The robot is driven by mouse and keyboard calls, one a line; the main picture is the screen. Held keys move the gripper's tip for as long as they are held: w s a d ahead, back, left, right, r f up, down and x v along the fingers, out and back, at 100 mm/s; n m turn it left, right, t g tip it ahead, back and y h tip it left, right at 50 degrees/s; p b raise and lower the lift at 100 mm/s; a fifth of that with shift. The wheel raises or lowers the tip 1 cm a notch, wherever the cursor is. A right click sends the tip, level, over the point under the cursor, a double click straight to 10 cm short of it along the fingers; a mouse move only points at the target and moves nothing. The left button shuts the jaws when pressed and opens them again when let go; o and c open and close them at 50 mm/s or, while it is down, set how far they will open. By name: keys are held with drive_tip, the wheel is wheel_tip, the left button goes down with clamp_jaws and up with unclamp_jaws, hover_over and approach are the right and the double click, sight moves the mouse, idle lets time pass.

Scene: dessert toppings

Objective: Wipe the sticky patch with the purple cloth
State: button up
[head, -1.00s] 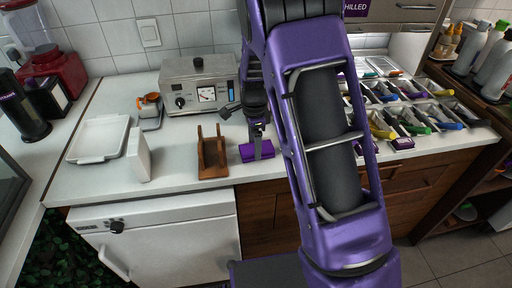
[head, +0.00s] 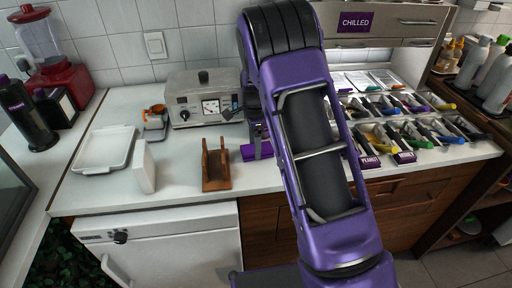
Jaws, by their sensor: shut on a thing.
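The purple cloth (head: 248,153) is on the white counter (head: 185,190), just right of the wooden stand (head: 216,166). My gripper (head: 257,150) reaches down onto it and is shut on it. My purple arm hides part of the gripper and the counter to its right. I cannot make out the sticky patch; it may be hidden under the cloth or behind my arm.
A metal machine with a dial (head: 200,98) stands behind the stand. A white tray (head: 104,150) and an upright white block (head: 143,167) are to the left. Several topping bins (head: 400,130) fill the right side. The counter's front strip is clear.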

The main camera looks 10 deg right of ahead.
drive_tip(key=shift+w, duration=0.7)
drive_tip(key=shift+r, duration=0.1)
drive_tip(key=shift+s, duration=3.4)
drive_tip(key=shift+s+f, duration=0.15)
drive_tip(key=shift+s, duration=0.8)
drive_tip(key=shift+s+f, duration=0.1)
drive_tip(key=shift+s, duration=0.8)
drive_tip(key=shift+s+p, duration=0.4)
drive_tip(key=shift+s, duration=1.4)
drive_tip(key=shift+r, duration=0.15)
